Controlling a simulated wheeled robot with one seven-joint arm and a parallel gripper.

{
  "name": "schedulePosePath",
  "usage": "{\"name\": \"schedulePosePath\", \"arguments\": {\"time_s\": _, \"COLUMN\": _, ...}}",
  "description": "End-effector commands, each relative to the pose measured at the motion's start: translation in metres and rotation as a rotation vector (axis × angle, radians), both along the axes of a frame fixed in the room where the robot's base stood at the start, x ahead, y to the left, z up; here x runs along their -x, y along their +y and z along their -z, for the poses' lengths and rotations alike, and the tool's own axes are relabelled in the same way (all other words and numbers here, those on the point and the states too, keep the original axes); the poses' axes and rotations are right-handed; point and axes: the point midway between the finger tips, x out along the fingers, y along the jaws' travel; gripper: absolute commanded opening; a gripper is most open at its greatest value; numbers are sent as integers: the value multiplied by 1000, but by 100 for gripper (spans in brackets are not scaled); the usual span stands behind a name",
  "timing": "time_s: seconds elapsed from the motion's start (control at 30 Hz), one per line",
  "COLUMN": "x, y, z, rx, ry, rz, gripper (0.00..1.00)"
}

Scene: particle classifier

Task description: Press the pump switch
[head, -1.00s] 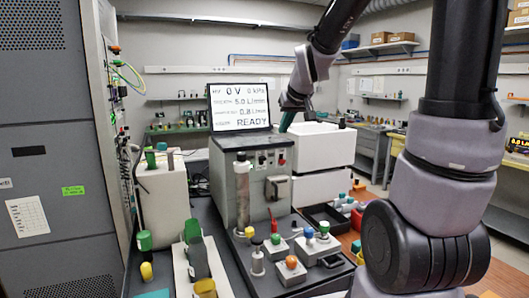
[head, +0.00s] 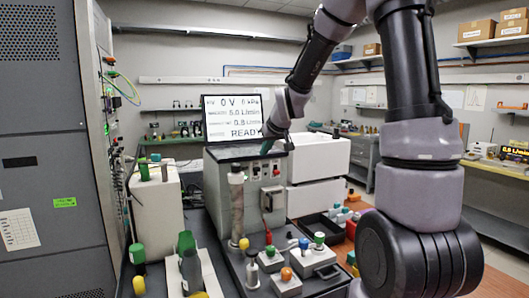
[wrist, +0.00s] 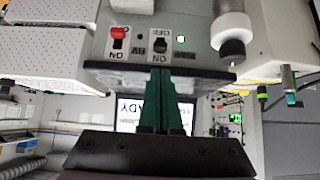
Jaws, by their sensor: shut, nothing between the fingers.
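The grey box instrument (head: 220,195) stands on the bench and has small toggle switches on its front panel. In the wrist view, which looks upside down, a red toggle (wrist: 117,37) and a black toggle (wrist: 159,45) sit side by side with ON/OFF labels. A lit green lamp (wrist: 181,39) is beside them. I cannot read which one is the pump switch. My gripper (wrist: 160,74) is shut and empty, its dark green fingers pointing at the black toggle, very close. Contact cannot be told. In the head view my gripper (head: 268,150) is at the panel's upper edge.
A screen (head: 232,118) on top of the instrument reads READY. A glass column (head: 237,205) stands at the panel's left. Button boxes (head: 286,282) and a dark tray (head: 318,226) are on the bench below. White boxes (head: 320,160) stand to the right.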

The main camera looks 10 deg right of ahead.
Motion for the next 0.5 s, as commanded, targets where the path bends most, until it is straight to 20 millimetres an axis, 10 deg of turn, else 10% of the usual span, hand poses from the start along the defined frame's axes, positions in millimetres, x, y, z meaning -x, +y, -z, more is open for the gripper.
{"name": "schedulePosePath", "arguments": {"time_s": 0.5, "x": -54, "y": 11, "z": 56, "rx": 1, "ry": 2, "rz": -1, "gripper": 0}}
